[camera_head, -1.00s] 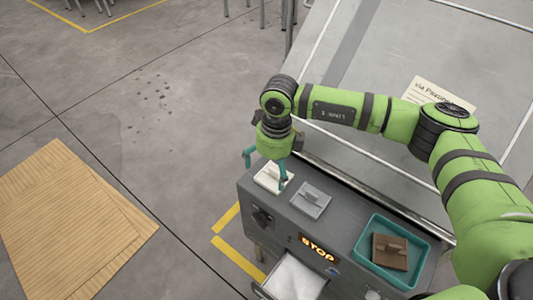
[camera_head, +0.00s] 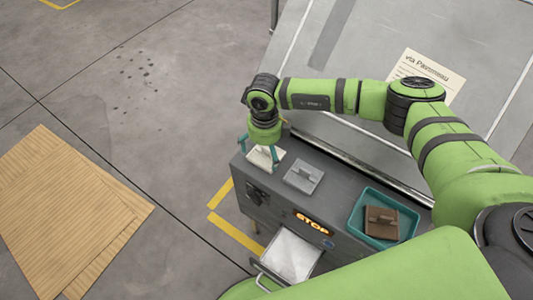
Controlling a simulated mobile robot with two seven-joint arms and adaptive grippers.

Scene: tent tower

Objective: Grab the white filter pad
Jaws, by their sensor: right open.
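The white filter pad (camera_head: 262,160) lies on top of the grey cabinet (camera_head: 330,190), at its left end. It has a small raised handle. My right gripper (camera_head: 259,156) is directly over the pad, pointing down. Its teal fingers are open, one at each side of the pad's handle. I cannot tell whether they touch the pad. Part of the pad is hidden by the gripper. My left gripper is not in view.
A grey pad (camera_head: 303,176) with a handle sits right of the white one. A teal tray (camera_head: 364,238) holds a brown pad (camera_head: 381,222). An open drawer (camera_head: 290,256) juts from the cabinet front below a lit STOP sign (camera_head: 313,223). Cardboard sheets (camera_head: 70,210) lie on the floor.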

